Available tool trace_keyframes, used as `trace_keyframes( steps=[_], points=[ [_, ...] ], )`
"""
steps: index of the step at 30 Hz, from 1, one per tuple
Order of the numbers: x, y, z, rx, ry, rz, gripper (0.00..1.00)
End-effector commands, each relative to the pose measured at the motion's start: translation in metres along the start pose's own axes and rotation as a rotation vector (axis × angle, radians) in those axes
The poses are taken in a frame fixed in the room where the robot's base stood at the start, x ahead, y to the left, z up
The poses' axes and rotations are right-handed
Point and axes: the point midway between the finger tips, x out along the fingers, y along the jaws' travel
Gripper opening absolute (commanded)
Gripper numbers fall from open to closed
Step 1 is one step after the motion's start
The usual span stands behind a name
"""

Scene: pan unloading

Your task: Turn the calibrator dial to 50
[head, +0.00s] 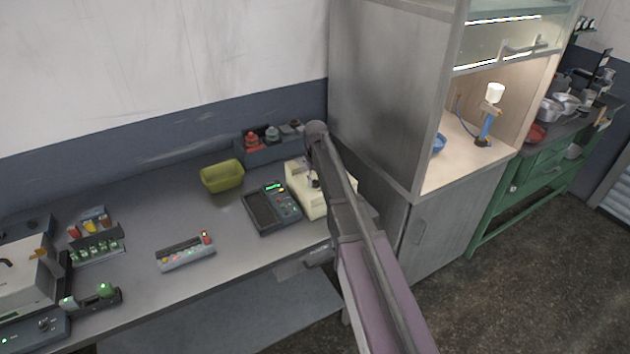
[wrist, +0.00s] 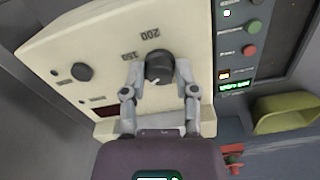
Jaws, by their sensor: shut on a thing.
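The calibrator (head: 300,184) is a cream box on the bench, partly hidden behind my arm in the head view. Its panel (wrist: 95,45) fills the upper left of the wrist view. The black dial (wrist: 159,66) is on this panel, with the printed marks 150 and 200 upside down above it. A small pale mark shows on the dial's lower part. My gripper (wrist: 159,80) has one finger on each side of the dial and is shut on it. In the head view, the dial and fingertips are too small to make out clearly.
A dark device with a green display (head: 270,207) stands just left of the calibrator. A yellow-green bin (head: 222,176) and a dark rack of colored items (head: 270,145) are behind. A tall metal cabinet (head: 385,90) stands close on the right. The bench middle has free room.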

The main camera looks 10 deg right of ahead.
Motion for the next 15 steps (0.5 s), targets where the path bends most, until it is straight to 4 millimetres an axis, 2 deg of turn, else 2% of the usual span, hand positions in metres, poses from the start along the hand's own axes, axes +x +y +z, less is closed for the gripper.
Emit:
trace_keyframes(
  steps=[8,15],
  points=[
    [0.0005,-0.0002,0.0012,-0.126,-0.002,0.000,0.00],
    [0.0006,-0.0004,0.0014,-0.318,-0.003,-0.001,0.00]
  ],
)
